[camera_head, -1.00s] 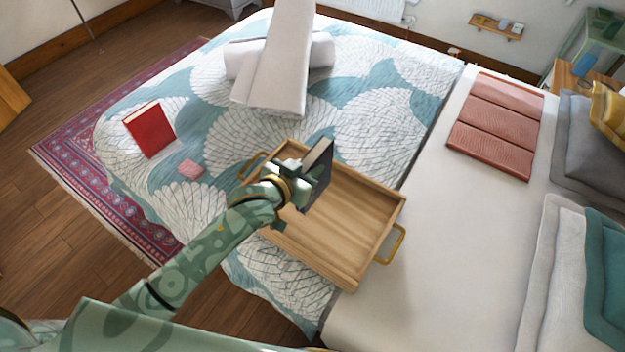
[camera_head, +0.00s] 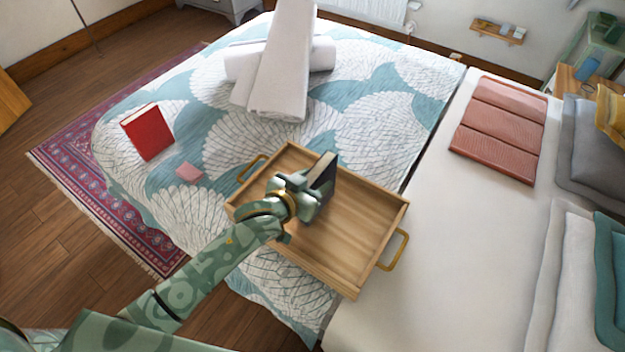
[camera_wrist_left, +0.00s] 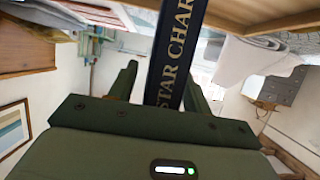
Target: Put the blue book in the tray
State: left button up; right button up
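The blue book (camera_head: 325,178) is dark navy with pale pages and stands roughly upright at my left gripper (camera_head: 307,188). In the left wrist view its spine (camera_wrist_left: 176,60) shows gold letters "STAR CHAR", between the two fingers (camera_wrist_left: 163,88) and slightly tilted. My left gripper looks shut on the book, though a narrow gap seems to show beside one finger. The wooden tray (camera_head: 362,215) with brass handles lies on the bed, and the book is over its inside. Whether the book touches the tray floor is hidden. My right gripper is not in view.
A red book (camera_head: 147,132) and a small pink block (camera_head: 189,173) are on the patterned bedspread left of the tray. Rolled white towels (camera_head: 277,70) lie behind it. A folded salmon-coloured cloth (camera_head: 500,128) and pillows (camera_head: 565,260) are to the right.

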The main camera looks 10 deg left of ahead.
pick_arm(q)
jog(key=shift+s+r, duration=0.15)
jog(key=shift+r, duration=0.1)
jog(key=p+v, duration=0.4)
jog(key=v, duration=0.8)
jog(key=s+a+f+g+y, duration=0.1)
jog(key=s+a+f+g, duration=0.3)
jog(key=f, duration=0.6)
jog(key=s+a+f+n+y, duration=0.1)
jog(key=s+a+f+y, duration=0.15)
jog(key=s+f, duration=0.55)
jog(key=s+a+f+g+y, duration=0.1)
jog(key=s+a+f+g, duration=0.15)
jog(key=f, duration=0.95)
jog(key=s+a+f+g, duration=0.1)
jog(key=s+f, duration=0.3)
jog(key=s, duration=0.8)
jog(key=s+a+f+g, duration=0.2)
jog(key=s+f+g, duration=0.2)
jog(key=s, duration=0.8)
jog(key=shift+s+f+y, duration=0.35)
jog(key=shift+f, duration=0.3)
